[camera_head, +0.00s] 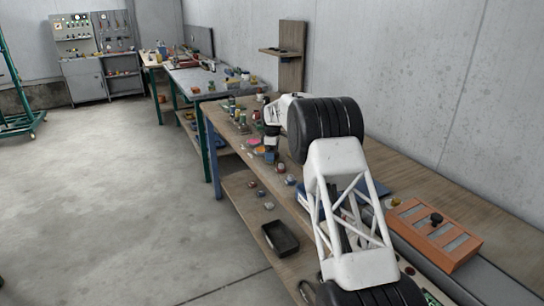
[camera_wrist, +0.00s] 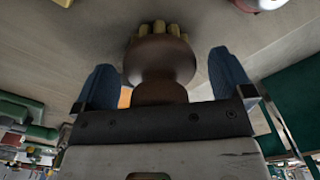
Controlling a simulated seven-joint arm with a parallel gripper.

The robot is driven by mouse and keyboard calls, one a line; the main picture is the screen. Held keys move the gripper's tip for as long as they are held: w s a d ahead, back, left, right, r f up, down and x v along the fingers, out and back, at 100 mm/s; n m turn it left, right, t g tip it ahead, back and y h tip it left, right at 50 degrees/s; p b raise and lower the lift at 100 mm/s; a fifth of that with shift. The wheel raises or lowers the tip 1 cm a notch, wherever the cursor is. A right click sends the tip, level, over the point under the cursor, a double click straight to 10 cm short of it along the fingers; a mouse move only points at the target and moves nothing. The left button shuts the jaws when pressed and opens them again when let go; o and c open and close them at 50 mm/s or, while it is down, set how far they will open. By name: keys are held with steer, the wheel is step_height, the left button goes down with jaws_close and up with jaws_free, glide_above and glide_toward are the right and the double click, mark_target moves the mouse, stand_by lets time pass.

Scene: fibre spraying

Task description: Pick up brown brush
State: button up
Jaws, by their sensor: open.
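The brown brush (camera_wrist: 160,60) shows in the wrist view as a rounded brown handle with a narrower neck and yellowish bristles at its far end. My gripper (camera_wrist: 160,66) is open, with one blue finger on each side of the brush. A gap shows between each finger and the handle, so I see no grip on it. The near part of the brush is hidden behind the gripper's dark front bar. In the head view I cannot make out the brush; my arm reaches over the wooden workbench (camera_head: 400,158) and covers part of it.
Several small jars and coloured items stand on the bench beyond my arm. An orange box (camera_head: 434,232) sits at the right, near my arm's base. A black tray (camera_head: 281,238) lies on the lower shelf. A concrete wall (camera_head: 410,70) runs behind the bench.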

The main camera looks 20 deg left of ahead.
steer(key=shift+c, duration=0.3)
steer(key=c, duration=1)
steer(key=shift+c, duration=0.2)
steer(key=shift+r, duration=0.15)
steer(key=shift+r, duration=4.9)
steer(key=o, duration=0.4)
steer(key=shift+c, duration=1.1)
